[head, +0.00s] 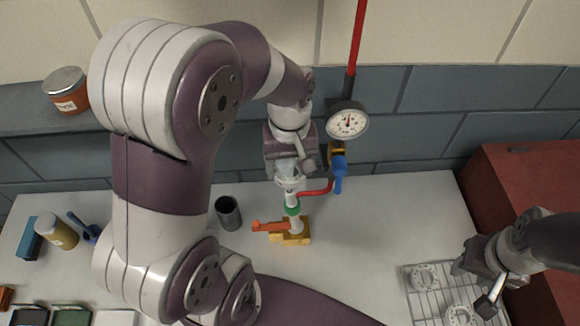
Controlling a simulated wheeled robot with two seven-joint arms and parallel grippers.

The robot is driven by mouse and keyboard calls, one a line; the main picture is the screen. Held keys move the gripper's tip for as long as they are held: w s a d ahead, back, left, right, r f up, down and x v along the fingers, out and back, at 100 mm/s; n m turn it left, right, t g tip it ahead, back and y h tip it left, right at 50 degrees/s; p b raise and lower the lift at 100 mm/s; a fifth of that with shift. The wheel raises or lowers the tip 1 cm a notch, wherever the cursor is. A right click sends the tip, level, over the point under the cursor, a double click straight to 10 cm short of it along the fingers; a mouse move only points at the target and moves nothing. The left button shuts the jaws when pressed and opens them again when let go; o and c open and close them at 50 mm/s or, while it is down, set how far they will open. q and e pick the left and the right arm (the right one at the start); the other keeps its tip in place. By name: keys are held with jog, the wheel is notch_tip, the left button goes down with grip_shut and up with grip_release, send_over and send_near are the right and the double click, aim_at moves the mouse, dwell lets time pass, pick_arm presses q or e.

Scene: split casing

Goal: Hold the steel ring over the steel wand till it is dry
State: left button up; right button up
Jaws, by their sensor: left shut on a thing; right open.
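My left gripper (288,168) points down in front of the back wall and is shut on a pale, round part that looks like the steel ring (290,183). The ring is at the top of the steel wand (292,199); I cannot tell whether they touch. The wand stands upright, with a green band, on a yellow base (297,238) with an orange lever (268,226). A red hose joins it from the right. My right gripper (478,290) is open over the wire rack (409,287) at the lower right.
A gauge (347,122) and blue valve (338,172) hang beside my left gripper. A dark cup (228,213) stands left of the wand. A red cabinet (520,185) is at right. The counter between wand and rack is clear.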

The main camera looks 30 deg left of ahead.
pick_arm(q)
jog(key=shift+s+r, duration=0.1)
jog(key=shift+s, duration=0.1)
jog(key=shift+s+a, duration=0.1)
jog(key=shift+a, duration=0.3)
jog(key=shift+s+a, duration=0.1)
jog(key=shift+s, duration=0.05)
jog(key=shift+w+d+p, duration=0.3)
jog(key=shift+w+d, duration=0.05)
jog(key=shift+d, duration=0.2)
jog(key=shift+s+a, duration=0.35)
jog(key=shift+a, duration=0.2)
